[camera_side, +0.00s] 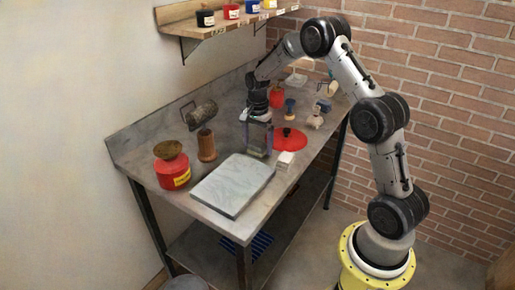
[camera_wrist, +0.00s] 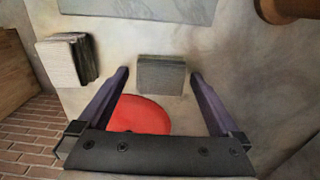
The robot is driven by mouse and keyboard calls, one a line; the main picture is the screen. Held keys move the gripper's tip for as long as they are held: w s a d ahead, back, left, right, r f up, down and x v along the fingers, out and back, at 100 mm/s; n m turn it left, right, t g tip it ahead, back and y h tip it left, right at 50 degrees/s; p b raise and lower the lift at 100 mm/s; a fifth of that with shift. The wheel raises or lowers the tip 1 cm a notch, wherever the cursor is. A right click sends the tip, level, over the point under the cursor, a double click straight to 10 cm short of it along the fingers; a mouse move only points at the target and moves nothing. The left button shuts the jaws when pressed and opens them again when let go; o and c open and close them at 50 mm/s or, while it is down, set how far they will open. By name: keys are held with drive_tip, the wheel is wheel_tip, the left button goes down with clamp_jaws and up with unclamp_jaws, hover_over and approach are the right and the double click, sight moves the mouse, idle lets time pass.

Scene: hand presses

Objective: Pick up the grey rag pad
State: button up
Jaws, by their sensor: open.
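The grey rag pad (camera_wrist: 161,75) is a small grey block lying on the bench in the wrist view, just past a red disc. My gripper (camera_wrist: 160,72) is open, with one finger on each side of the pad and visible gaps between fingers and pad. In the side view my gripper (camera_side: 259,152) points down over the bench between the pale slab and the red disc. There the fingers mostly hide the pad. I cannot tell how far the fingertips are above the bench.
A whitish stack (camera_wrist: 67,60) lies left of the pad in the wrist view. The red disc (camera_side: 290,139) is close by, as is the pale slab (camera_side: 233,184). A brown wooden cylinder (camera_side: 207,146) and red can (camera_side: 172,172) stand further left. A shelf (camera_side: 215,27) holds jars.

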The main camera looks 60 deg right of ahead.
drive_tip(key=shift+f, duration=0.35)
drive_tip(key=shift+c, duration=0.3)
